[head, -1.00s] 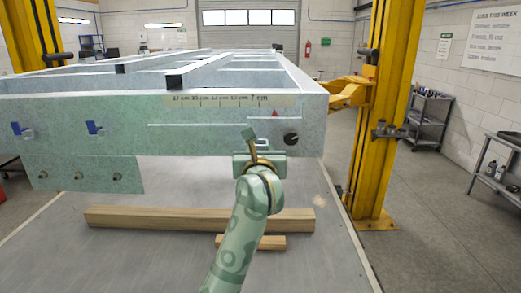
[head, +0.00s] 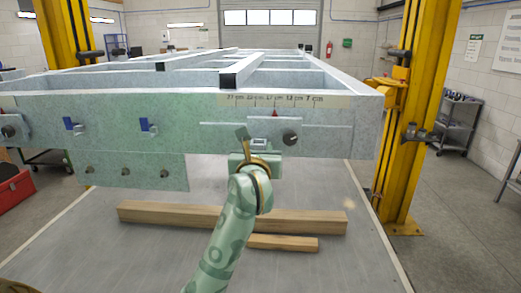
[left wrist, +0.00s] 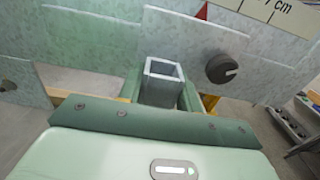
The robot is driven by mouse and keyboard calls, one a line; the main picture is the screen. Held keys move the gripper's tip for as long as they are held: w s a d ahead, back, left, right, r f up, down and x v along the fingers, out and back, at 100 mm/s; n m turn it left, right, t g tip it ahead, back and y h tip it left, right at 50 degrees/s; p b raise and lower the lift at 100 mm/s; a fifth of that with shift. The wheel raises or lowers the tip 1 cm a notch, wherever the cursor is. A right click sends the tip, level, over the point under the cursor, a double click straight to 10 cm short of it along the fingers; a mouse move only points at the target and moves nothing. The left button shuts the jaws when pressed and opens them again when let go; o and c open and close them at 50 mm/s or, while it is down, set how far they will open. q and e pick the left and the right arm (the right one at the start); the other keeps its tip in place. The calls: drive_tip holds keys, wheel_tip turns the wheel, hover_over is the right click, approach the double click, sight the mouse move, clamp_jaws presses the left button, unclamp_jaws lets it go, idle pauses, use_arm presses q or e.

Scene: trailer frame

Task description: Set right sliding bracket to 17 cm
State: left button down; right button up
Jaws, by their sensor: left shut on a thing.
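The right sliding bracket (head: 262,131) is a pale plate on the front rail of the trailer frame (head: 130,110). It carries a dark round knob (head: 290,138), a red pointer (head: 275,113) and a square hollow stub (left wrist: 163,78). The pointer stands under the middle of the printed centimetre scale (head: 335,101), left of the 7 cm label; the middle numbers are too small to read surely. My left gripper (head: 257,145) is shut on the stub, with a finger on each side in the left wrist view (left wrist: 163,92). My right gripper is out of view.
Wooden beams (head: 170,215) lie on the grey platform below. A yellow lift post (head: 425,110) stands at the right. Rail left of the bracket looks clear up to the clips.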

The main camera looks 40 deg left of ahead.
use_arm(q)
drive_tip(key=c, duration=1.3)
unclamp_jaws()
drive_tip(key=shift+a, duration=0.1)
drive_tip(key=shift+o, duration=0.7)
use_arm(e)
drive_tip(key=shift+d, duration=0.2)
use_arm(q)
drive_tip(key=shift+s+d+f, duration=0.1)
drive_tip(key=shift+s+d, duration=0.15)
drive_tip(key=shift+s, duration=0.05)
drive_tip(key=p+v, duration=0.7)
drive_tip(key=v, duration=0.8)
drive_tip(key=shift+s, duration=0.25)
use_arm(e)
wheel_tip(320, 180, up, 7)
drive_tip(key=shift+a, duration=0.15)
